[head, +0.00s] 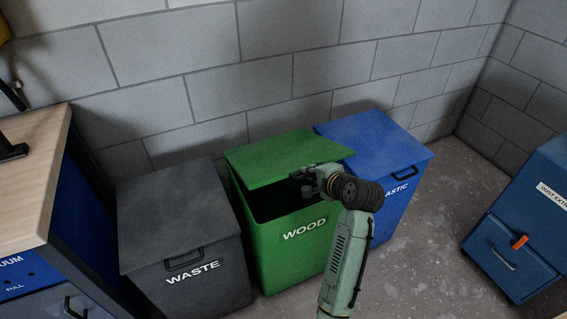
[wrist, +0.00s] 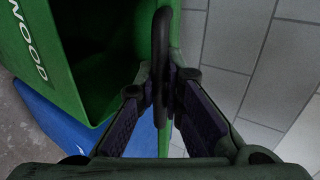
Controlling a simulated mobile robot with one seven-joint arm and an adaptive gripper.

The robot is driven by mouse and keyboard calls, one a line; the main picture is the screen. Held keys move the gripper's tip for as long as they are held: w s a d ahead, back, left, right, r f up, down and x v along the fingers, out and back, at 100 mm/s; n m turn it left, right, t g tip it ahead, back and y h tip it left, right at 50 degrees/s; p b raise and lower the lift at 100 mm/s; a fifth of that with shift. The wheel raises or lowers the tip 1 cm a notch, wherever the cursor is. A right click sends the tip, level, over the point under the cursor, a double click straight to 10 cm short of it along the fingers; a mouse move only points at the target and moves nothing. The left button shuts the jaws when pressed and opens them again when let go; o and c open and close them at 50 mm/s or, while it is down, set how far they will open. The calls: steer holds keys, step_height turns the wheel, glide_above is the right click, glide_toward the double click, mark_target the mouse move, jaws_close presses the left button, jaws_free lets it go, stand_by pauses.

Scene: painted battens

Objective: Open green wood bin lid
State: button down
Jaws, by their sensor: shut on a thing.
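The green wood bin (head: 295,260) stands between the grey and blue bins, with white WOOD lettering on its front. Its green lid (head: 275,160) is partly raised at the front, and the dark inside shows below it. My gripper (head: 307,180) is at the lid's front edge. In the wrist view, my gripper (wrist: 165,88) is shut on the dark lid handle (wrist: 161,40), with a finger on each side. The open bin mouth (wrist: 95,45) lies to the left there. The handle is hard to make out in the head view.
The grey waste bin (head: 180,230) is left and the blue plastic bin (head: 375,145) right, both with lids down. A block wall (head: 270,60) stands close behind. A wood-topped bench (head: 30,170) is far left, a blue dust extraction unit (head: 525,225) far right. Floor between is clear.

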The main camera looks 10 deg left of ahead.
steer(key=shift+g+h, duration=0.5)
steer(key=shift+g, duration=0.2)
steer(key=shift+w+a+r, duration=0.4)
steer(key=shift+w+r, duration=0.1)
steer(key=shift+r, duration=0.65)
steer(key=shift+w+a+r, duration=0.35)
steer(key=shift+w+r, duration=0.2)
steer(key=shift+r, duration=0.65)
steer(key=shift+w+a+r, duration=0.4)
steer(key=shift+w+r, duration=0.1)
steer(key=shift+r, duration=0.65)
steer(key=shift+w+a+r, duration=0.1)
steer(key=shift+w+r, duration=0.05)
steer(key=shift+r, duration=0.15)
steer(key=w+a+r+g+h, duration=0.1)
steer(key=w+a+r, duration=0.1)
steer(key=w+r, duration=0.2)
steer(key=shift+a+r, duration=0.4)
steer(key=shift+r, duration=0.4)
steer(key=w+a+r+g, duration=0.1)
steer(key=w+a+r, duration=0.2)
steer(key=w+r, duration=0.2)
steer(key=shift+a+g+h, duration=0.3)
steer(key=shift+a+h, duration=0.05)
steer(key=shift+h, duration=0.05)
